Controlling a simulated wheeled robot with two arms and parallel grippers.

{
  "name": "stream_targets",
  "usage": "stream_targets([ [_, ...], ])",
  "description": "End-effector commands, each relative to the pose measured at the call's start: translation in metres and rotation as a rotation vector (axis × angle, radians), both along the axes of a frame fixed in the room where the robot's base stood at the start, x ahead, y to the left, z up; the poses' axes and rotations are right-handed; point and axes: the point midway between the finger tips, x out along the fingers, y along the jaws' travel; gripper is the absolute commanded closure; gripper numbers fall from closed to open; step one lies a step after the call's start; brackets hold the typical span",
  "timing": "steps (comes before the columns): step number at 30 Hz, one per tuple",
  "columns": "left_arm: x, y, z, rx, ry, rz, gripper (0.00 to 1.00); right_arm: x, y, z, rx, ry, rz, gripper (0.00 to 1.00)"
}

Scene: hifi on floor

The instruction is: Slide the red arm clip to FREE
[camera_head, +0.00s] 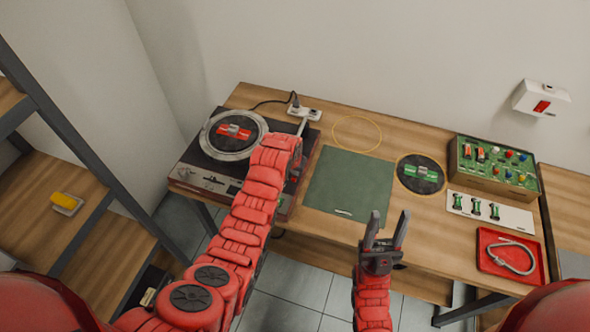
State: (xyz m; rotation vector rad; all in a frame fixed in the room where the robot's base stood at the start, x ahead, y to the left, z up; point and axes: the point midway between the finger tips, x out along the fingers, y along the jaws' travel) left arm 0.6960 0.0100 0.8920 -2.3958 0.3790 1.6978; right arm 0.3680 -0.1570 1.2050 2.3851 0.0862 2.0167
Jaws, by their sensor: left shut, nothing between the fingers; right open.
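The turntable (204,179) stands at the left of the table, with a silver-rimmed platter (211,148). A red piece with pale parts lies on a dark disc at its middle. My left arm reaches over the turntable's right side. My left gripper (298,163) is there, shut and empty, mostly hidden behind my own arm. A thin grey bar (302,126), perhaps the tonearm, shows just beyond it. I cannot make out the red arm clip or any FREE mark.
A green mat (349,184) lies mid-table, with a dark disc (408,183) holding a green piece beside it. At the right are a green board box (462,175), a white strip (516,217) and a red tray (487,264). A plug strip (311,114) stands behind.

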Motion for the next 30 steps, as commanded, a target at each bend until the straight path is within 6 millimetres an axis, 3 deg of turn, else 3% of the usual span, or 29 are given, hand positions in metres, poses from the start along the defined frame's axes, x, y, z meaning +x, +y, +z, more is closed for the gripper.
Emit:
stream_targets([
  [15, -0.03, 0.01, -0.002, 0.001, 0.004, 0.0, 1.0, 0.0, 0.0, -0.005, 0.0, 0.0, 0.0, 0.5],
  [25, -0.03, 0.01, -0.002, 0.002, 0.007, 0.0, 1.0, 0.0, 0.0, -0.005, 0.0, 0.0, 0.0, 0.5],
  [30, -0.022, 0.008, -0.004, 0.001, 0.003, 0.001, 1.0, 0.0, 0.0, -0.016, 0.0, 0.0, 0.0, 0.5],
])
